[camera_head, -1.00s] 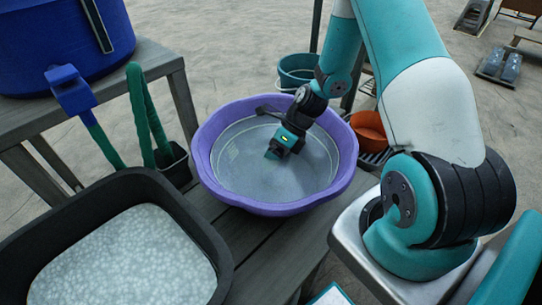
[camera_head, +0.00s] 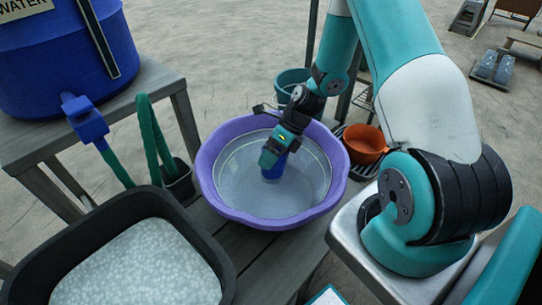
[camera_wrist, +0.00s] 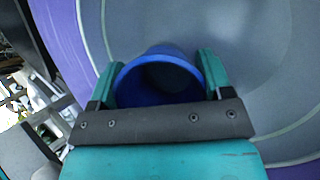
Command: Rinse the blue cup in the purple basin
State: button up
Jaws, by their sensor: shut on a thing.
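The blue cup (camera_wrist: 160,80) is between the fingers of my gripper (camera_wrist: 157,75), which is shut on it. In the wrist view its dark open mouth faces the camera. The basin holds greyish, clear-looking water, and the cup's lower end appears to be at or in the water. How deep it sits I cannot tell.
A black tub (camera_head: 215,255) with a pale speckled filling stands front left. A blue water barrel (camera_head: 65,60) with a tap (camera_head: 85,118) stands on a bench at upper left. An orange bowl (camera_head: 364,143) on a rack and a teal bucket (camera_head: 290,82) lie beyond the basin.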

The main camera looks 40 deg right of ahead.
notch_tip(320, 180, up, 13)
jog(key=p, duration=1.2)
dwell(0.6)
